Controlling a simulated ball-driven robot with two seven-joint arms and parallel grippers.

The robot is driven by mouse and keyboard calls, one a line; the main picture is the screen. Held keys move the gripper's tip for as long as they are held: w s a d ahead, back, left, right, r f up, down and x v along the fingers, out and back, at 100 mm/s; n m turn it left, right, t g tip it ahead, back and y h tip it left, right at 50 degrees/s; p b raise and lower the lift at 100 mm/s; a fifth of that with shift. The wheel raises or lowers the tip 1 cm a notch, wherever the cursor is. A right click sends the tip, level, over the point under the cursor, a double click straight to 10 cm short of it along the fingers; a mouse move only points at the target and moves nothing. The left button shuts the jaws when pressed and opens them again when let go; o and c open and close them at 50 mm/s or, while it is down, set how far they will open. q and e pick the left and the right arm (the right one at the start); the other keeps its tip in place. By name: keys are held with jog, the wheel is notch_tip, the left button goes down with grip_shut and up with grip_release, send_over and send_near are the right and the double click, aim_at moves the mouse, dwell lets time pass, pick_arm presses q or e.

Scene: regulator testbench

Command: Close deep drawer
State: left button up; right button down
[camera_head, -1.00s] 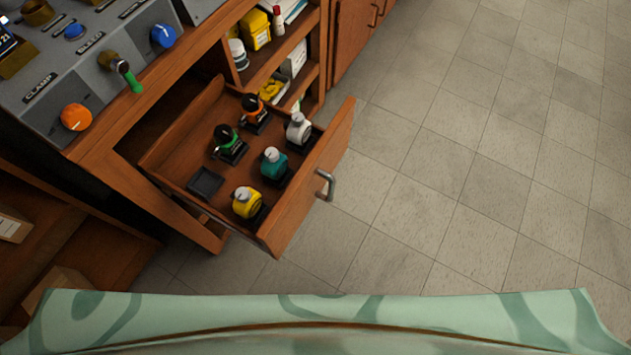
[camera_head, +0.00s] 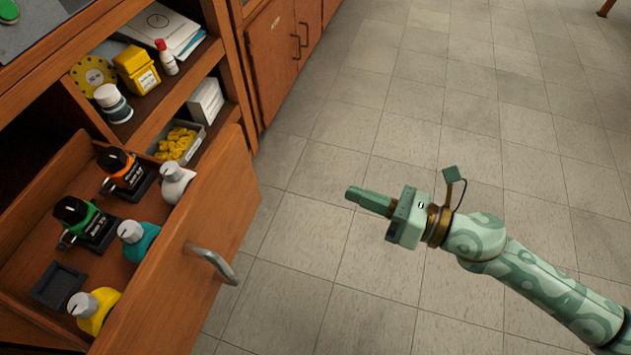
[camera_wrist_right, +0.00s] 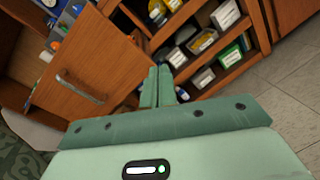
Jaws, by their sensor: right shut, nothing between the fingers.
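The deep wooden drawer (camera_head: 190,262) is pulled out at the left in the head view, with a metal handle (camera_head: 212,264) on its front panel. Inside it stand several regulators, among them an orange one (camera_head: 125,171), a green one (camera_head: 82,219) and a teal one (camera_head: 137,238). A small black tray (camera_head: 60,286) is empty. My right gripper (camera_head: 352,194) is shut and empty, out over the floor to the right of the drawer front, not touching it. The right wrist view shows my right gripper (camera_wrist_right: 158,88) with the handle (camera_wrist_right: 73,84) to its left. My left gripper is out of view.
Open shelves (camera_head: 205,62) behind the drawer hold a yellow box (camera_head: 137,70), a bottle and a bin of yellow parts (camera_head: 178,143). Closed cabinet doors (camera_head: 283,50) stand further back. The tiled floor (camera_head: 400,110) to the right is clear.

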jog(key=s+a+r+n+g+y, duration=0.1)
jog(key=s+a+r+n+g, duration=0.1)
jog(key=s+r+n, duration=0.25)
jog(key=n, duration=0.3)
send_near(249, 181)
jog(key=shift+y, duration=0.3)
jog(key=x, duration=0.5)
jog(key=shift+w+a+f, duration=0.2)
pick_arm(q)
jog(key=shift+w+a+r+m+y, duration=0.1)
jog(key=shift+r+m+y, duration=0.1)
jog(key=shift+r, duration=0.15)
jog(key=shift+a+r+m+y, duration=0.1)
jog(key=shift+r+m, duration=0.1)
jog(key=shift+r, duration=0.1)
pick_arm(e)
jog(key=shift+w+a, duration=0.2)
jog(key=shift+a, duration=0.45)
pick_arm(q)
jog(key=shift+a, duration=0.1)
